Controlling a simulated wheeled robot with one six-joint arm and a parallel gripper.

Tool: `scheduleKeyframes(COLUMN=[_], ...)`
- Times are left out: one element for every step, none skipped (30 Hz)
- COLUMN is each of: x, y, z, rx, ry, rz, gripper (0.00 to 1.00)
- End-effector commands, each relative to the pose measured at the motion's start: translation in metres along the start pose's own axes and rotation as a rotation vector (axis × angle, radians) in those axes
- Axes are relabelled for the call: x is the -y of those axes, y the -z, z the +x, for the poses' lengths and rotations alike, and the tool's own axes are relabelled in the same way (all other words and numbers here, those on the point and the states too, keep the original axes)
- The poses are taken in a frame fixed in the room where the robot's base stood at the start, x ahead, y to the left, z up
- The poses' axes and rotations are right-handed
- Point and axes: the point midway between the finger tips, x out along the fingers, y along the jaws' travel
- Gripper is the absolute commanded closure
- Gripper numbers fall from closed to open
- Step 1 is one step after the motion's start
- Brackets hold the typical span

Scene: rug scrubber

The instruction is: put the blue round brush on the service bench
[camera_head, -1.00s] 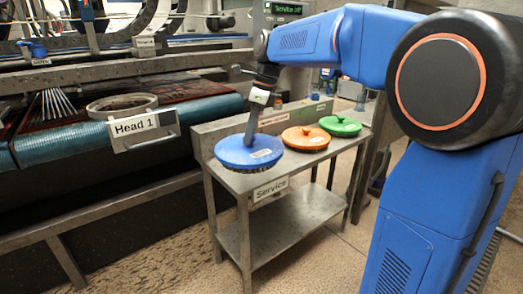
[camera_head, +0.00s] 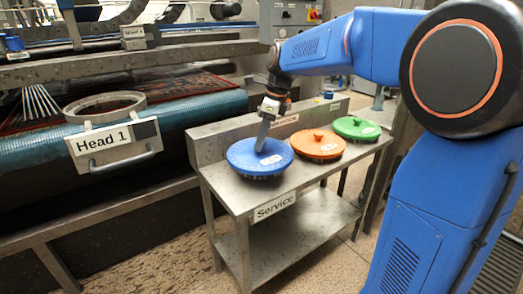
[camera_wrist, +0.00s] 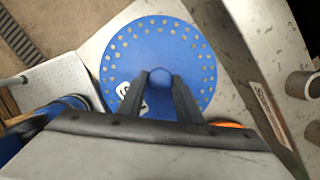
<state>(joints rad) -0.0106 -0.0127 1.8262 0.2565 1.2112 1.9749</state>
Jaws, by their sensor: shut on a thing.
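The blue round brush (camera_head: 262,160) is a flat disc with dark bristles below and a white label on top. It is at the left end of the service bench (camera_head: 225,185), at the level of its top; I cannot tell if it bears its full weight there. My gripper (camera_head: 262,146) points down at it from above. In the wrist view the two dark fingers (camera_wrist: 161,84) are closed on the brush's central knob, and the blue disc (camera_wrist: 195,62) with its ring of small holes spreads around them.
An orange round brush (camera_head: 330,150) and a green round brush (camera_head: 370,130) stand on the bench right of the blue one. The bench has a raised back wall and a lower shelf (camera_head: 300,222). The Head 1 holder (camera_head: 118,143) on the machine is at left.

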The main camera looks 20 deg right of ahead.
Motion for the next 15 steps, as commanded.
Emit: scheduleKeyframes(x=[0.000, 0.000, 0.000, 0.000, 0.000, 0.000, 0.000, 0.000, 0.000, 0.000, 0.000, 0.000, 0.000, 0.000, 0.000], y=[0.000, 0.001, 0.001, 0.002, 0.002, 0.004, 0.004, 0.005, 0.007, 0.008, 0.009, 0.009, 0.010, 0.010, 0.010], z=[0.001, 0.002, 0.004, 0.006, 0.009, 0.013, 0.016, 0.019, 0.024, 0.028, 0.031, 0.034, 0.036, 0.037, 0.037], rx=[0.001, 0.001, 0.001, 0.001, 0.000, 0.000, 0.000, 0.000, 0.000, 0.000, 0.000, 0.000, 0.001, 0.001, 0.001], ry=[0.001, 0.001, 0.000, 0.000, 0.000, 0.000, 0.000, -0.001, -0.001, -0.001, -0.001, -0.001, 0.000, 0.001, 0.001], rz=[0.000, 0.000, 0.000, 0.000, 0.000, 0.000, 0.000, 0.001, 0.001, 0.001, 0.001, 0.001, 0.001, 0.001, 0.001], gripper=[1.00, 1.00, 1.00, 1.00, 1.00, 1.00, 1.00, 1.00, 1.00, 1.00, 1.00, 1.00, 1.00, 1.00, 1.00])
